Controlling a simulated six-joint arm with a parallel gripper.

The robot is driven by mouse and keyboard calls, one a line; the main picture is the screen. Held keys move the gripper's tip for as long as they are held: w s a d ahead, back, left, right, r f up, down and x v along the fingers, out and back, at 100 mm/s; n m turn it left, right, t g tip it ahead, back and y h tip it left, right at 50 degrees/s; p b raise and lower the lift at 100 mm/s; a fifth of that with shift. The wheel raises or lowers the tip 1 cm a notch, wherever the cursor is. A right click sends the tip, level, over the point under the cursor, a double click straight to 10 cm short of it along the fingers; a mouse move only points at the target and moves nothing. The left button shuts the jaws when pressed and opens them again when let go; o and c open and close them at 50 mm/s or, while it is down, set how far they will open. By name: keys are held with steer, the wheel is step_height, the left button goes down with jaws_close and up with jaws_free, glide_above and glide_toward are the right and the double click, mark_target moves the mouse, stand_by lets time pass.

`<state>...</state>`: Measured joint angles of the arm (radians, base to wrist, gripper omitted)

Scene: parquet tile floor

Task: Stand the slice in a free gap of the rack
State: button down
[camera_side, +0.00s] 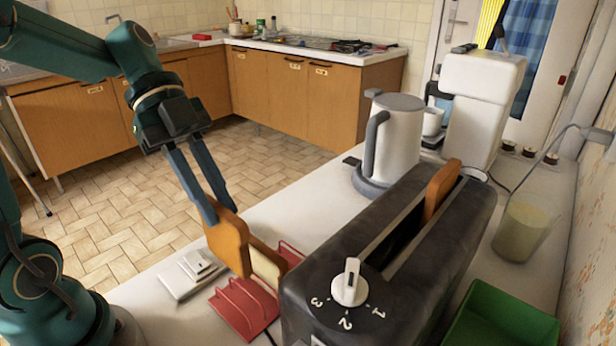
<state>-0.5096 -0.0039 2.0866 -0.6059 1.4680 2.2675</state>
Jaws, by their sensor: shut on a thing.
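My gripper (222,214) is shut on a brown bread slice (229,246), gripping it near its top edge. The slice hangs upright over the left part of the red rack (243,307). Its lower edge is close to the dividers; I cannot tell whether it is in a gap or still above. A second, paler-faced slice (267,265) stands just right of the held one, seemingly in the rack. Its lower part and part of the rack are hidden by the dark toaster.
The dark toaster (325,275) with a white dial stands close right of the rack. A white switch-like plate (190,272) lies left of the rack.

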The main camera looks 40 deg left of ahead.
mark_target(226, 256)
steer(key=shift+f, duration=2.85)
steer(key=shift+f, duration=2.05)
steer(key=c, duration=0.8)
jaws_free()
steer(key=shift+o, duration=0.2)
steer(key=shift+v, duration=2.55)
